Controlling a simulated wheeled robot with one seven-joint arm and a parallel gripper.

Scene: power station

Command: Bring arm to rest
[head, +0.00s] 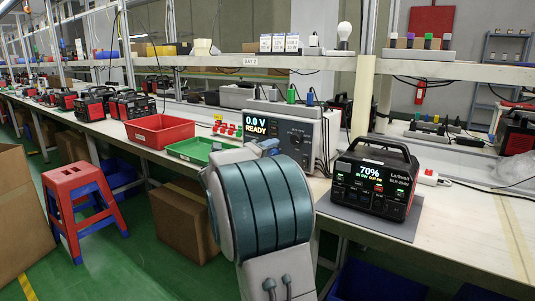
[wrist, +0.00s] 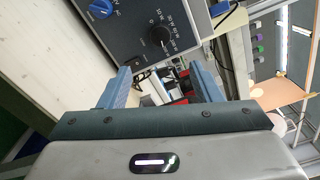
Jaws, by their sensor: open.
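My gripper (wrist: 163,82) shows in the wrist view with its two blue fingers spread apart and nothing between them. In the head view my arm stands large in the middle, and its thick teal-banded link hides most of the gripper. A blue part of the gripper shows above that link, in front of the grey tester (head: 293,132) reading "0.0 V READY". In the wrist view the tester's dark panel (wrist: 140,35), with a blue knob and a dial, lies beyond the fingertips. I cannot tell the exact gap.
A black power station (head: 374,180) reading "70%" sits on a grey mat right of my arm. A red tray (head: 160,131) and a green tray (head: 195,150) lie to the left. A shelf (head: 260,61) runs above the bench. A red stool (head: 75,190) and cardboard boxes stand on the floor.

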